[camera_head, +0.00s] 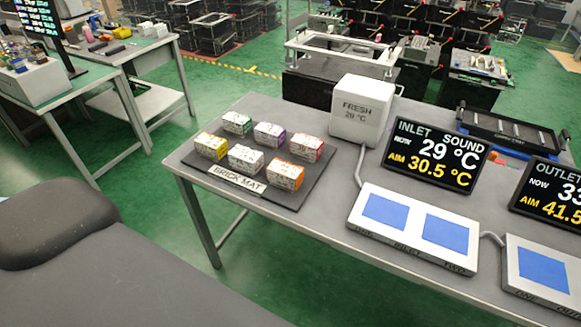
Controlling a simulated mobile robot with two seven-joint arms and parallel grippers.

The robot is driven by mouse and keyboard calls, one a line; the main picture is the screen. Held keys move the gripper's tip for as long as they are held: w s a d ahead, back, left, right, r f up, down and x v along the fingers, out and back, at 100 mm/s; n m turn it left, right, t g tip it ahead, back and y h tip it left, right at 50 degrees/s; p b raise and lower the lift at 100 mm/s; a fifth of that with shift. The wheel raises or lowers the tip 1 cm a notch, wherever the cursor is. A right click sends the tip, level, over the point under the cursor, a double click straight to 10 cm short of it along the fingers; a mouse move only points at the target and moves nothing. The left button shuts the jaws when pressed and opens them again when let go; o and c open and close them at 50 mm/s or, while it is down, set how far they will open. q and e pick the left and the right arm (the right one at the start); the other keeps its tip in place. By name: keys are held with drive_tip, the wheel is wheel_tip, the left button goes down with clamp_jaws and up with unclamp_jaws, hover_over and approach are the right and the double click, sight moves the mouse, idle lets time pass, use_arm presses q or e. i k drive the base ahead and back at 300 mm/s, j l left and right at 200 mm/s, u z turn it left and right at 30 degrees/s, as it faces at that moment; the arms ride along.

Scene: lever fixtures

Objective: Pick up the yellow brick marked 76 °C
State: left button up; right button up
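The yellow brick (211,147) sits at the left end of the front row on the black brick mat (298,200), at the left part of the grey table. Its printed marking is too small to read. A white brick (246,160) and an orange brick (285,176) stand to its right in the same row. A green brick (237,123), a purple brick (269,135) and a red brick (306,149) form the row behind. Neither of my grippers is in view.
A white box (361,110) labelled FRESH 29 °C stands behind the mat. A white panel with blue pads (412,229) lies to the right. Displays reading INLET (435,154) and OUTLET (548,193) and a dark tray (511,132) stand farther right. Table space around the mat is clear.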

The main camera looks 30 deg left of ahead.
sight(212, 147)
drive_tip(key=u, duration=1.5)
